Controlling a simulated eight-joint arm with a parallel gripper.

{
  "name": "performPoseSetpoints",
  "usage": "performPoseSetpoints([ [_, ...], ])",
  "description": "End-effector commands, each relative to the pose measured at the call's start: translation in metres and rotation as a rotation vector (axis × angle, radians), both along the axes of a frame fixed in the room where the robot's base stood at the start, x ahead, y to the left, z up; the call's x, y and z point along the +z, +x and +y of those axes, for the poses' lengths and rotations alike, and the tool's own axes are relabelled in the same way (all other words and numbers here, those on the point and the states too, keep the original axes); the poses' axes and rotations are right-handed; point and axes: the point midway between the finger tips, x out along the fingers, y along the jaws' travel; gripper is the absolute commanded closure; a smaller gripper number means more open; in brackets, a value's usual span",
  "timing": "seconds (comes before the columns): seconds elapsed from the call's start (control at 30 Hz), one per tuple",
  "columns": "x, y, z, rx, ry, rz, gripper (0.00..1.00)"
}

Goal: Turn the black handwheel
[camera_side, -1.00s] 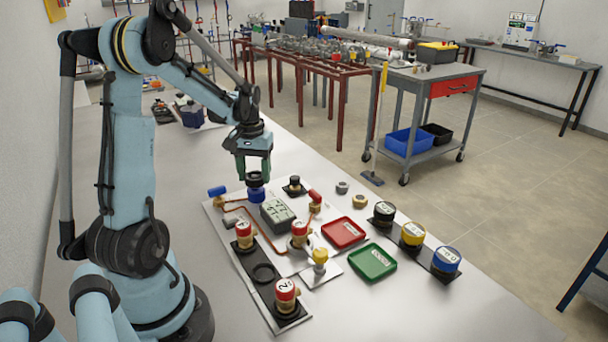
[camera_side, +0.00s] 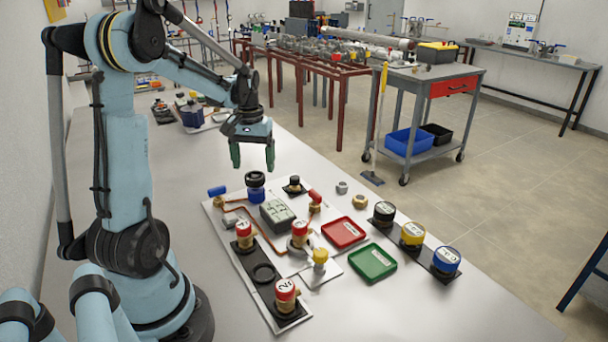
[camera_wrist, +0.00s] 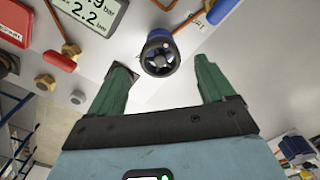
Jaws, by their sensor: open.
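The black handwheel (camera_side: 255,177) sits on top of a blue valve body (camera_side: 256,193) at the back left of the pipe board. It also shows in the wrist view (camera_wrist: 160,57), as a spoked wheel between and beyond the green fingers. My gripper (camera_side: 252,165) hangs above the wheel with its fingers pointing down. It is open and empty, with a clear gap to the wheel. Both open fingers also show in the wrist view (camera_wrist: 160,66).
A grey digital gauge box (camera_side: 277,214) stands close to the wheel. Red-capped valves (camera_side: 244,234), a red tray (camera_side: 343,232), a green tray (camera_side: 372,262) and labelled knobs (camera_side: 412,235) stand towards the front and right. The bench behind the board is largely clear.

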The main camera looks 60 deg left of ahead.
Motion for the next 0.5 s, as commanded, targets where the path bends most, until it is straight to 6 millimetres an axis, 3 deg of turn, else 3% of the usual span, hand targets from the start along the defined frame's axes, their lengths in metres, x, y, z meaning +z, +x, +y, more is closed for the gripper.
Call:
performPoseSetpoints([
  [0.3,0.056,0.000,0.000,0.000,0.000,0.000,0.18],
  [0.5,0.079,0.000,0.000,0.000,0.000,0.000,0.18],
])
